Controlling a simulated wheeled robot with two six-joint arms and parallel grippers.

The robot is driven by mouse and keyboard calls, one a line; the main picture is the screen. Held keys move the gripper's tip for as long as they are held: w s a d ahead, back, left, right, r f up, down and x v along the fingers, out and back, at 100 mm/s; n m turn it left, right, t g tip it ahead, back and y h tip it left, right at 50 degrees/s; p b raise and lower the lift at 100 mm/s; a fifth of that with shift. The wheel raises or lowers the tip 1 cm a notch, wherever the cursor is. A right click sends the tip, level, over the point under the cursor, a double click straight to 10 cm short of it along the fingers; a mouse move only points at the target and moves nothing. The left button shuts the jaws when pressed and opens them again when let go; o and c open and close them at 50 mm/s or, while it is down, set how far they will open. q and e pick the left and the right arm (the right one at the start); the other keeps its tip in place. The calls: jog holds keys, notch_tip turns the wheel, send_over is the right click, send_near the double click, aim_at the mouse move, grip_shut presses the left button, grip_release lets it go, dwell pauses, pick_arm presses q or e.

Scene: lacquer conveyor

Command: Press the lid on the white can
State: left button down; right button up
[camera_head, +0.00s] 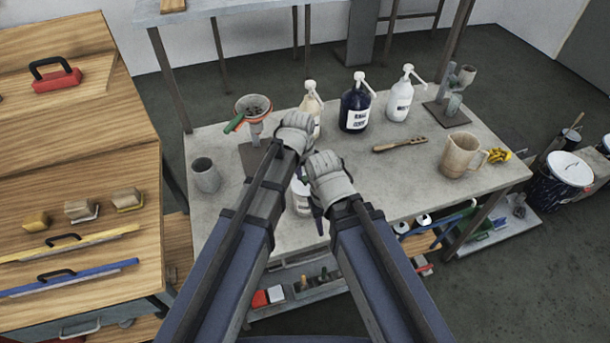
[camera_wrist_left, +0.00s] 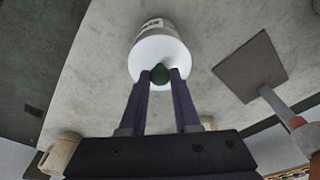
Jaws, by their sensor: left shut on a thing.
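The white can (camera_head: 301,198) stands on the grey table, mostly hidden behind my arms in the head view. It also shows in the left wrist view (camera_wrist_left: 154,27). A white lid (camera_wrist_left: 150,57) with a dark green knob (camera_wrist_left: 159,74) covers the near end of the can there. I cannot tell whether the lid is fully seated. My left gripper (camera_head: 304,177) is over the can, its fingers (camera_wrist_left: 161,80) shut on the green knob. My right gripper (camera_head: 318,211) is beside the can, with its fingertips mostly hidden, so its opening is unclear.
A funnel stand (camera_head: 253,106) and a grey cup (camera_head: 206,176) are at the left. Several pump bottles (camera_head: 355,103) line the back. A wooden-handled tool (camera_head: 400,144) and beige mug (camera_head: 461,155) lie right. The table's right front is clear.

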pick_arm(q)
jog(key=shift+c, duration=0.4)
grip_release()
dwell(0.4)
jog(key=shift+r+p, duration=1.35)
jog(key=shift+p, duration=0.05)
jog(key=shift+r+p, duration=2.2)
jog(key=shift+c, duration=0.3)
grip_shut()
